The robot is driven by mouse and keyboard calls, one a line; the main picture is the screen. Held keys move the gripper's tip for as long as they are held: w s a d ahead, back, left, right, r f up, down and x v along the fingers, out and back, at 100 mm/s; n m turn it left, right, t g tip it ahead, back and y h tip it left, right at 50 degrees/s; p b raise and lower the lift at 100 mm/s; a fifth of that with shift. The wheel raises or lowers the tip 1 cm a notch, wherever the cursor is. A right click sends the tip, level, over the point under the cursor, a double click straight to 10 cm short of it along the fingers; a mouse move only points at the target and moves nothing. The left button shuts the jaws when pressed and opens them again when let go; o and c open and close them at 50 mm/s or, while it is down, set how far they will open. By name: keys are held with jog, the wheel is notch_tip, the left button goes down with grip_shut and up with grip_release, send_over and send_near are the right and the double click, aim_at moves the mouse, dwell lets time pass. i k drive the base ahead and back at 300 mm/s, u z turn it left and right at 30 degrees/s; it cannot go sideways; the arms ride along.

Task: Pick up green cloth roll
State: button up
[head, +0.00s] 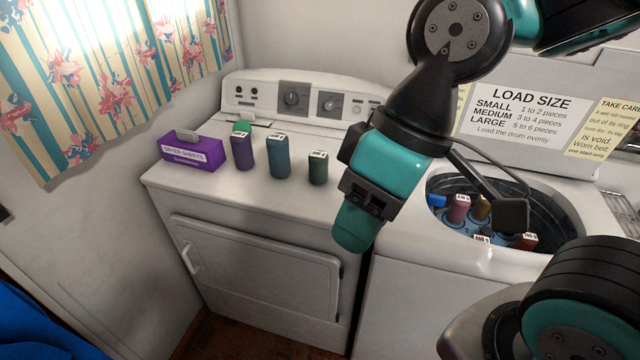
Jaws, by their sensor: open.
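A dark green cloth roll (318,170) with a white label on top stands upright on the white dryer top (215,190), at the right end of a short row. My gripper (354,232) is open and hangs in front of the dryer's right edge, to the right of and apart from the green roll in the picture. Its fingers overlap in this view, and nothing shows between them.
A purple dryer sheets box (193,151) stands left of the rolls, and a green rounded thing (241,128) is partly hidden behind. The dryer top's front is clear.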

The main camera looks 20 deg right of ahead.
aim_at(318, 160)
jog(key=k, duration=1.25)
jog(key=u, duration=0.6)
jog(key=i, duration=1.95)
jog(key=z, duration=0.75)
